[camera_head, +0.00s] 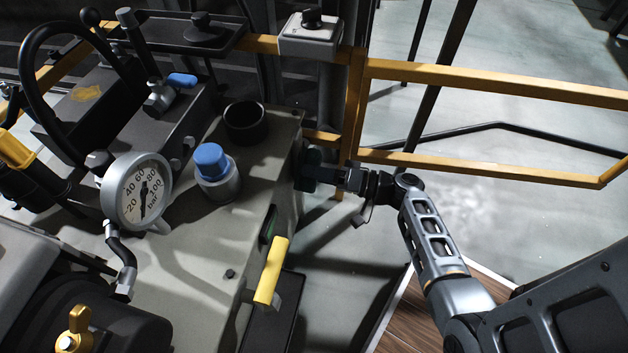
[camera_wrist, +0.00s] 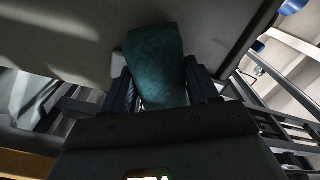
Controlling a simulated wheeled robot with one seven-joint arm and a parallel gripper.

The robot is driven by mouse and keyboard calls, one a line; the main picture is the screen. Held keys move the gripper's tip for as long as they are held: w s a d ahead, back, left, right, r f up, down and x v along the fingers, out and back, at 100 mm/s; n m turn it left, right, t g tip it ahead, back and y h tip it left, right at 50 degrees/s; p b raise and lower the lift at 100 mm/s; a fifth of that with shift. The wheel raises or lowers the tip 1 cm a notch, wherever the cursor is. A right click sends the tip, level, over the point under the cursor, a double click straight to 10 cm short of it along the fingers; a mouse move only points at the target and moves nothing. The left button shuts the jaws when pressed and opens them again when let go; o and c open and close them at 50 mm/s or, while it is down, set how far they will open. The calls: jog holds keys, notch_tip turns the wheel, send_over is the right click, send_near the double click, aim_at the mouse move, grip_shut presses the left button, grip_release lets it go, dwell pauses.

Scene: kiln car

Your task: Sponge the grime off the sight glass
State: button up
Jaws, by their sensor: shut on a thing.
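My gripper (camera_head: 322,172) is shut on a dark green sponge (camera_wrist: 157,62), which sits between its two fingers in the wrist view. In the head view the sponge (camera_head: 308,163) is at the right side face of the grey machine cabinet (camera_head: 215,245), near its far corner. I cannot tell whether it touches that face. I cannot make out the sight glass or any grime in either view; the side face is seen nearly edge-on in the head view. In the wrist view, the sponge and my gripper cover part of what lies beyond them.
A yellow lever (camera_head: 270,270) juts from the cabinet's side, nearer than my gripper. A yellow rail (camera_head: 480,78) runs behind and right of it. A pressure gauge (camera_head: 140,192), a blue-capped fitting (camera_head: 210,160) and a black cup (camera_head: 245,120) stand on top. Open floor lies right.

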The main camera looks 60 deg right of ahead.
jog(key=shift+w+d, duration=0.3)
jog(key=shift+d, duration=0.6)
jog(key=shift+w+d+b, duration=0.1)
jog(key=shift+b, duration=0.25)
jog(key=d, duration=0.1)
jog(key=w+d+b, duration=0.1)
jog(key=d, duration=0.2)
jog(key=shift+w+b, duration=0.25)
jog(key=shift+b, duration=0.05)
jog(key=shift+s+a+p, duration=0.2)
jog(key=shift+s+a, duration=0.05)
jog(key=shift+a, duration=0.45)
jog(key=shift+s+a+p, duration=0.2)
jog(key=shift+s+a, duration=0.1)
jog(key=shift+a, duration=0.45)
jog(key=shift+s+a+p, duration=0.2)
jog(key=shift+s+a, duration=0.05)
jog(key=shift+a, duration=0.45)
jog(key=shift+s+a+p, duration=0.1)
jog(key=shift+s+a, duration=0.15)
jog(key=shift+a, duration=0.45)
jog(key=shift+s+a+p, duration=0.15)
jog(key=shift+s+a, duration=0.15)
jog(key=shift+a, duration=0.45)
jog(key=shift+s+a+p, duration=0.1)
jog(key=shift+s+a, duration=0.15)
jog(key=shift+a, duration=0.45)
jog(key=shift+r, duration=0.1)
